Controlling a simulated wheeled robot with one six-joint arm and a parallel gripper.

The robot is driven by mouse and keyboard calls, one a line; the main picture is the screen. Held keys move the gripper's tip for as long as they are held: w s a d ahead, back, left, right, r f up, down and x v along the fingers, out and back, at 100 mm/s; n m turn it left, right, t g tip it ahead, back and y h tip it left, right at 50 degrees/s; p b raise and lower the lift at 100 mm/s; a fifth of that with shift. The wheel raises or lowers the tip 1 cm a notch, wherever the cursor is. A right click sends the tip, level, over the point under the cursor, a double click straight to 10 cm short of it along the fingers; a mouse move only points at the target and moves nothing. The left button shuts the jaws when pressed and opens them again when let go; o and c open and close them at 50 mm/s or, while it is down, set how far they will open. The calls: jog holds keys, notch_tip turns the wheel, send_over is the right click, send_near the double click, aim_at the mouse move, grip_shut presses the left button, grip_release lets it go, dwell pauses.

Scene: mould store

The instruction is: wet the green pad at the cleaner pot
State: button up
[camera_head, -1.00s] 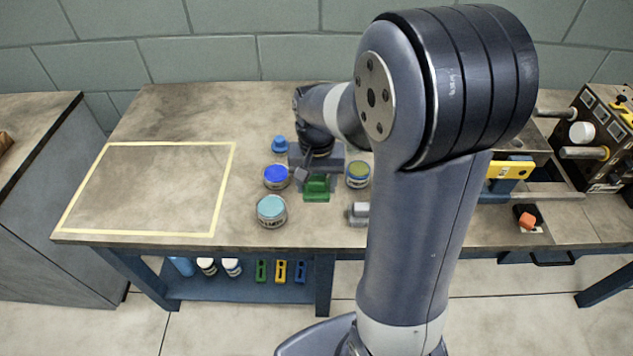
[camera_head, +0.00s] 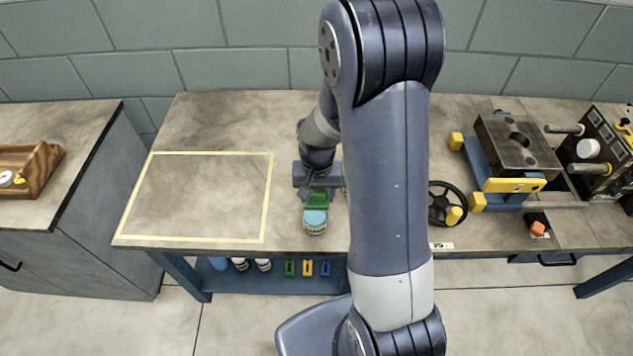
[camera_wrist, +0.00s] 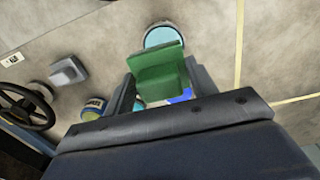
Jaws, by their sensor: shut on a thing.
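My gripper (camera_head: 317,190) is shut on the green pad (camera_head: 317,200), which also shows in the wrist view (camera_wrist: 157,70). The pad is held at the back edge of a pot with a teal top (camera_head: 315,222). In the wrist view the pad covers part of that pot's round top (camera_wrist: 163,36); I cannot tell whether they touch. A blue-topped pot (camera_wrist: 180,97) shows behind the pad between the fingers, and another labelled pot (camera_wrist: 92,107) is beside the finger. No label is readable enough to tell which is the cleaner pot.
A yellow-taped rectangle (camera_head: 268,200) on the bench to the left is empty. A grey block (camera_wrist: 68,72) and a black handwheel (camera_head: 447,204) lie to the right. A steel mould block (camera_head: 515,145) stands further right. My arm hides the bench middle.

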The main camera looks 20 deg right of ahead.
aim_at(315, 216)
jog(key=shift+a, duration=0.3)
jog(key=shift+f, duration=0.15)
jog(key=shift+f+b, duration=2.05)
jog(key=shift+f, duration=0.75)
jog(key=shift+f+b, duration=0.55)
jog(key=shift+f, duration=0.05)
jog(key=shift+r, duration=0.15)
jog(key=shift+r+p, duration=2.55)
jog(key=shift+r, duration=0.9)
jog(key=shift+w, duration=0.1)
